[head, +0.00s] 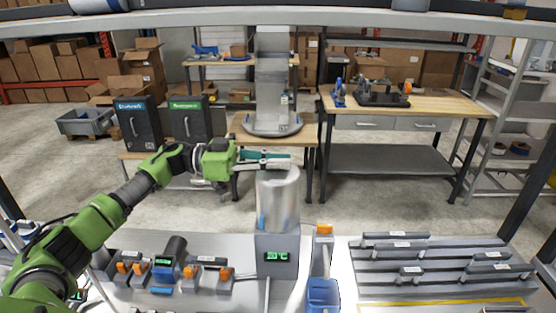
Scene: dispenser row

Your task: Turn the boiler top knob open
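The boiler is an upright shiny metal cylinder (278,200) on a grey base with a green digital display (277,256) reading about 20 °C. My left gripper (284,160) reaches in from the left, its fingers pointing right, at the boiler's top edge. The fingers have teal and light grey parts and cover the area where a top knob would be, so I cannot make out the knob. I cannot tell whether the fingers are apart or closed on something. My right gripper is not in view.
Left of the boiler are several small units with orange tops (193,275) and a dark cylinder (175,249). Right of it stand an orange-topped post (324,232), a blue container (323,294) and a grey slotted rack (440,262). Workbenches and shelves stand behind.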

